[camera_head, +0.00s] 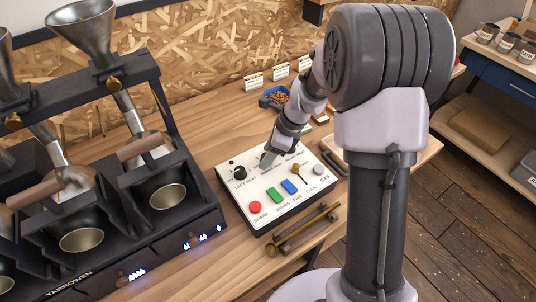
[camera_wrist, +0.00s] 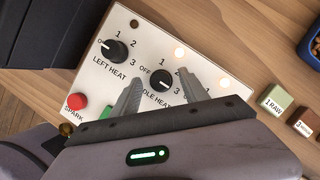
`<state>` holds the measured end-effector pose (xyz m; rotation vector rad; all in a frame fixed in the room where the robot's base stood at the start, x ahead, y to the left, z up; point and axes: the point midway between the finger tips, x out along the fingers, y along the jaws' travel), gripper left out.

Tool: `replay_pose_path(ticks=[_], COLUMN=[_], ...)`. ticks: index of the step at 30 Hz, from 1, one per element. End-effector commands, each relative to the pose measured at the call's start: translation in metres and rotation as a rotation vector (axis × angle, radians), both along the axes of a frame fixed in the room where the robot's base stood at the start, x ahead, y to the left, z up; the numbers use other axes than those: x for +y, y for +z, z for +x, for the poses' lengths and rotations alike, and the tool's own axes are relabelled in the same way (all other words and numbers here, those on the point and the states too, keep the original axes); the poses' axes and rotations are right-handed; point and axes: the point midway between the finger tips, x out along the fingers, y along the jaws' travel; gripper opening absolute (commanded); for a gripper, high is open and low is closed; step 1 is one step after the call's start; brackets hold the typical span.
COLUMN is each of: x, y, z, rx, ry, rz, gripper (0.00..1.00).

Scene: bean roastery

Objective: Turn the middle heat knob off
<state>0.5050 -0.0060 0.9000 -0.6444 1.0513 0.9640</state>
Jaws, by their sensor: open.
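The white control panel (camera_head: 236,193) lies on the wooden bench. In the wrist view, the middle heat knob (camera_wrist: 161,81) is black and round, with OFF at its left and numbers around it. I cannot clearly tell where its pointer is. My gripper (camera_wrist: 160,76) is open, with one finger on each side of this knob; contact is not clear. The left heat knob (camera_wrist: 116,51) is black, its pale mark toward the 0 side. In the head view, my gripper (camera_head: 267,160) is over the panel's back edge and hides the middle knob.
The panel also bears a red spark button (camera_head: 255,207), green (camera_head: 274,195) and blue (camera_head: 290,187) switches and a brass lever (camera_head: 297,170). A dark roaster (camera_head: 185,215) stands left. A brass-and-wood tool (camera_head: 303,232) lies in front. A blue tray of beans (camera_head: 276,97) stands behind.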

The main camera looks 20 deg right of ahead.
Motion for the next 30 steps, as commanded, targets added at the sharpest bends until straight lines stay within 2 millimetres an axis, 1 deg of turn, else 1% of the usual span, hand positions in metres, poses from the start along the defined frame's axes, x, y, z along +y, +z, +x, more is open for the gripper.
replay_pose_path(ticks=[2,3,5,9,10,20,26,30], x=[-0.0001,-0.0001,-0.0002,-0.0001,-0.0001,-0.0004,-0.0006,-0.0009], y=[0.0004,0.0004,0.0005,0.0005,0.0005,0.0015,0.0032,0.0043], z=[0.0000,0.0000,-0.0001,-0.0002,-0.0002,0.0000,0.0004,0.0014], rx=[0.000,0.000,0.000,0.000,0.000,0.000,0.003,0.002], ry=[0.000,0.000,0.000,0.000,0.000,0.038,0.154,0.276], rz=[0.000,0.000,0.000,0.000,0.000,0.000,0.001,0.001], gripper=[0.52,0.45,0.33,0.05,0.00,0.00,0.00,0.00])
